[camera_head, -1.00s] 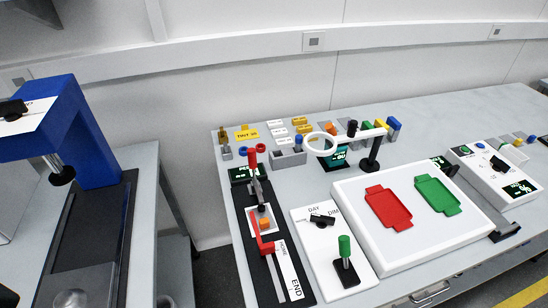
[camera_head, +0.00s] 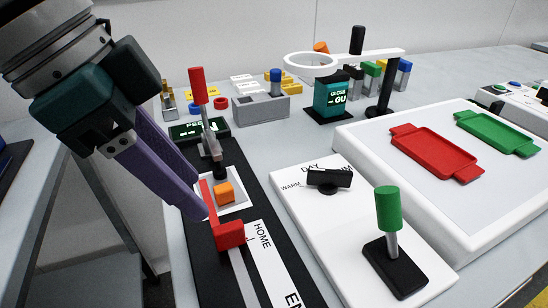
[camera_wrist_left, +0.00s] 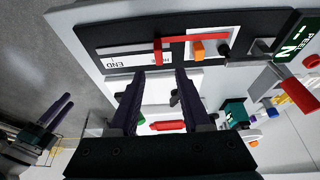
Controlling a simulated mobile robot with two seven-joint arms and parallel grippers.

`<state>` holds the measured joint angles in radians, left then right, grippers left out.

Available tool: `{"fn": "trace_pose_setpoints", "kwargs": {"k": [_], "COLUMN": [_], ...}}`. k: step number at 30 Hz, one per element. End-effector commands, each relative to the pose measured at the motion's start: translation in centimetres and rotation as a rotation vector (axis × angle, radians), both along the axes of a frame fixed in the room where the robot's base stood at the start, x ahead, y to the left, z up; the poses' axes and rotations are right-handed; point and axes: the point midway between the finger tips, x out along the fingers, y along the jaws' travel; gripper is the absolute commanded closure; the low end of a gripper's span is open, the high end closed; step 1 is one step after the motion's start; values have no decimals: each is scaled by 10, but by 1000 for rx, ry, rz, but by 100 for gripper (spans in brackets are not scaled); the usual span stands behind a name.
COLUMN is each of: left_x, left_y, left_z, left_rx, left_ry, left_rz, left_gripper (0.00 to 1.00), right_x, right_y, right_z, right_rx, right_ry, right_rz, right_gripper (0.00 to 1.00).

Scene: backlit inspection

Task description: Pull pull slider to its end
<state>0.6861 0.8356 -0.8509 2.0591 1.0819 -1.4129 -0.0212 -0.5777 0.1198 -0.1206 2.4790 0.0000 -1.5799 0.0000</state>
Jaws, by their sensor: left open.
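The pull slider's red handle (camera_head: 229,234) sits at the HOME end of its grey track (camera_head: 243,277), on a black base (camera_head: 208,279). A red bar runs from the handle to the white square with an orange block (camera_head: 224,192). My left gripper (camera_head: 197,205) is open, its purple fingers reaching down close to the red bar and handle. In the left wrist view the handle (camera_wrist_left: 158,50) shows just beyond and between the open fingertips (camera_wrist_left: 157,76); contact cannot be told. My right gripper (camera_wrist_left: 58,112) seems to show far off at the left of that view.
A red-topped lever (camera_head: 198,88) stands behind the slider. To the right are a white panel with a black knob (camera_head: 330,179), a green-topped lever (camera_head: 389,208) and a white tray board (camera_head: 400,215).

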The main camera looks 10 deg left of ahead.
Motion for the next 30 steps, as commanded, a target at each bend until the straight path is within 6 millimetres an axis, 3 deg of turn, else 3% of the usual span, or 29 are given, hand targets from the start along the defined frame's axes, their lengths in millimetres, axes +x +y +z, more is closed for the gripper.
{"fn": "trace_pose_setpoints", "kwargs": {"k": [9, 15, 26, 30], "left_x": [12, 17, 19, 19], "left_y": [-19, -28, -30, -30], "left_z": [-55, -79, -84, -84], "left_rx": [-1, -1, 0, 0], "left_ry": [2, 0, -2, -2], "left_rz": [-1, -1, -1, -1], "left_gripper": [52, 52, 52, 67], "right_x": [-1, -1, -1, -1], "right_y": [0, 0, 0, 0], "right_z": [-14, -19, -20, -20], "right_rx": [-1, -1, 0, 0], "right_ry": [1, 1, 2, 2], "right_rz": [-1, -1, 0, 0], "right_gripper": [50, 50, 50, 50]}}
